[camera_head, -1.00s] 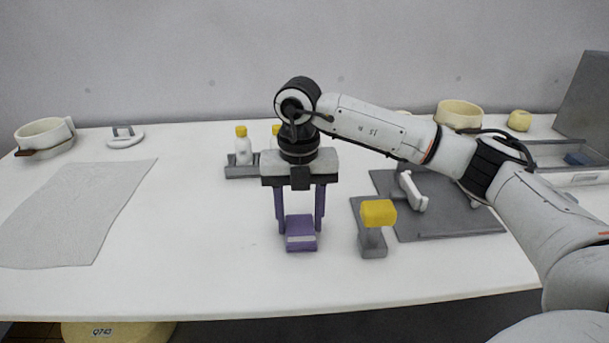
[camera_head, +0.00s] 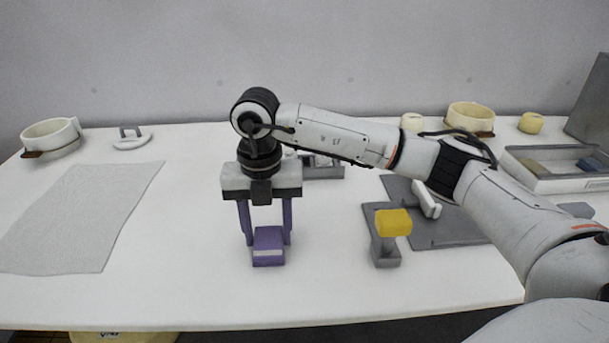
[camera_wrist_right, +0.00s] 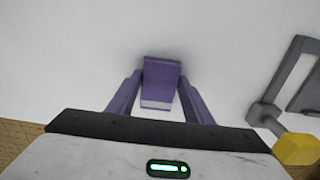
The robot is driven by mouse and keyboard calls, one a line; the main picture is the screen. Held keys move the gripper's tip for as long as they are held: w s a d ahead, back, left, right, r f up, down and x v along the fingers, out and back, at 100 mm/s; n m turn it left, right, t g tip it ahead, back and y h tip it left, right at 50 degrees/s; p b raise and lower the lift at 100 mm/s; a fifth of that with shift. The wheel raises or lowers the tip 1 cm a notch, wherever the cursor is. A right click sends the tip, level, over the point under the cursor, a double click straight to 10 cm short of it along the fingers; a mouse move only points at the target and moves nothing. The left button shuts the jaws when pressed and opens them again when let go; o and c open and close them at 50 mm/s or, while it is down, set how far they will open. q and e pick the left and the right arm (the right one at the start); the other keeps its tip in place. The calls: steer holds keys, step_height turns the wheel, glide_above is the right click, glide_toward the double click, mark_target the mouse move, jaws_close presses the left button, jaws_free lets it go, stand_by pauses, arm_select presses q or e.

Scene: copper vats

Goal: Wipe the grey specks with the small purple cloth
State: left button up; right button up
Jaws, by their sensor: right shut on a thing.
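The small purple cloth (camera_head: 268,240) is a folded block with a pale band, low over or on the white table; I cannot tell if it touches. It also shows in the wrist view (camera_wrist_right: 161,78). My right gripper (camera_head: 267,243) points down and is shut on the cloth, its purple fingers on either side of it. In the wrist view the right gripper (camera_wrist_right: 160,95) frames the cloth the same way. I can make out no grey specks on the table top. My left gripper is out of view.
A grey stand with a yellow block (camera_head: 393,222) stands right of the cloth, beside a dark grey board (camera_head: 450,232). A pale grey mat (camera_head: 85,215) lies at left. A cream vat (camera_head: 50,134) stands back left, a grey tray (camera_head: 560,185) back right. The table (camera_head: 190,280) is clear around the cloth.

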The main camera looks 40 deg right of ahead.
steer(key=shift+w+a, duration=0.3)
steer(key=shift+a, duration=0.2)
steer(key=shift+w+a, duration=0.3)
steer(key=shift+a, duration=0.2)
steer(key=shift+w+a+r+p, duration=0.2)
steer(key=shift+r+p, duration=0.1)
steer(key=shift+p, duration=0.15)
step_height(320, 180, up, 2)
steer(key=shift+d+r+p, duration=0.1)
steer(key=shift+r+p, duration=0.15)
steer(key=shift+p, duration=0.35)
step_height(320, 180, up, 2)
steer(key=shift+r+p, duration=0.15)
steer(key=shift+p, duration=0.65)
steer(key=shift+r+p, duration=0.5)
steer(key=shift+r, duration=0.2)
steer(key=shift+r+p, duration=0.4)
steer(key=shift+r, duration=0.25)
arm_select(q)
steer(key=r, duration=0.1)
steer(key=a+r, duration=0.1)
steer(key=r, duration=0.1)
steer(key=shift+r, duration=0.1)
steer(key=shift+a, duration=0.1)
arm_select(e)
steer(key=shift+s, duration=0.1)
